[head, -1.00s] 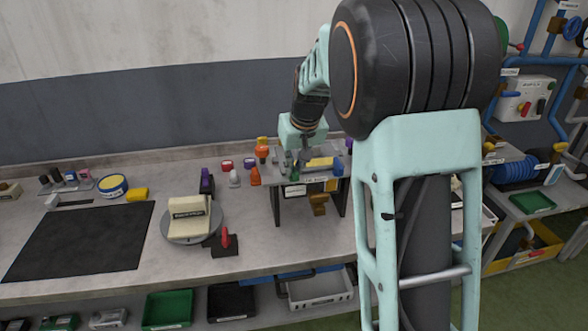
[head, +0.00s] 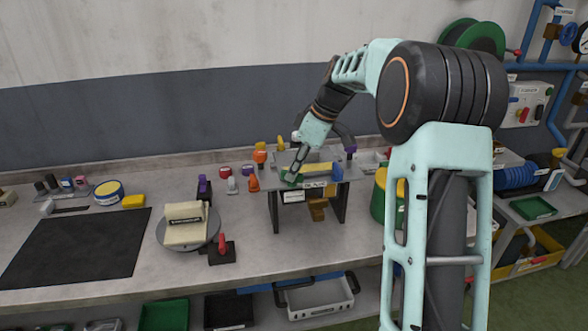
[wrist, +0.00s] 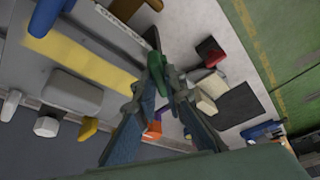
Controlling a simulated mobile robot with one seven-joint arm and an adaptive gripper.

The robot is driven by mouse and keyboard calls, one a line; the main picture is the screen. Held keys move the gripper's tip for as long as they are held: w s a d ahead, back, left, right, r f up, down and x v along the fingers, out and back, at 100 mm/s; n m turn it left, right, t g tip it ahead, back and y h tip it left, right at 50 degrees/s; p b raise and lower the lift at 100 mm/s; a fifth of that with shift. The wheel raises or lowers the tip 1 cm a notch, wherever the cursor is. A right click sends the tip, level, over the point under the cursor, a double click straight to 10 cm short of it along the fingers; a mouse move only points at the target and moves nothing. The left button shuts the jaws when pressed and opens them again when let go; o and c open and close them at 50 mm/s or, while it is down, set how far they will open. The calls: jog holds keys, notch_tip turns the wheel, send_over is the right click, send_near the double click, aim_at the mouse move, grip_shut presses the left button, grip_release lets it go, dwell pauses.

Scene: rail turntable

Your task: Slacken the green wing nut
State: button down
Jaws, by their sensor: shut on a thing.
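The green wing nut (head: 289,178) is at the left front of a small raised grey stand (head: 346,172) on the bench. My gripper (head: 293,173) reaches down to it from the upper right, with the wrist tilted. In the wrist view the green wing nut (wrist: 156,66) shows between the fingertips of my gripper (wrist: 161,84), which are shut on it. The fingers hide part of the nut, and its thread is not visible.
A yellow strip (wrist: 82,58) and a grey block (wrist: 72,91) lie close by on the stand. An orange knob (head: 260,157) and a purple one (head: 351,150) stand at its sides. A turntable (head: 162,232) with a cream block is to the left.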

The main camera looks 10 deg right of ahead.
jog(key=n+g+p, duration=0.1)
jog(key=n, duration=0.1)
jog(key=n+p, duration=0.1)
jog(key=n, duration=0.1)
jog(key=shift+w+r+n+g+y+p, duration=0.1)
jog(key=shift+w+n+g+y+p, duration=0.1)
jog(key=shift+n+g+y+p, duration=0.15)
jog(key=shift+n, duration=0.25)
jog(key=c, duration=2)
grip_release()
jog(key=v, duration=1.2)
jog(key=shift+a, duration=0.1)
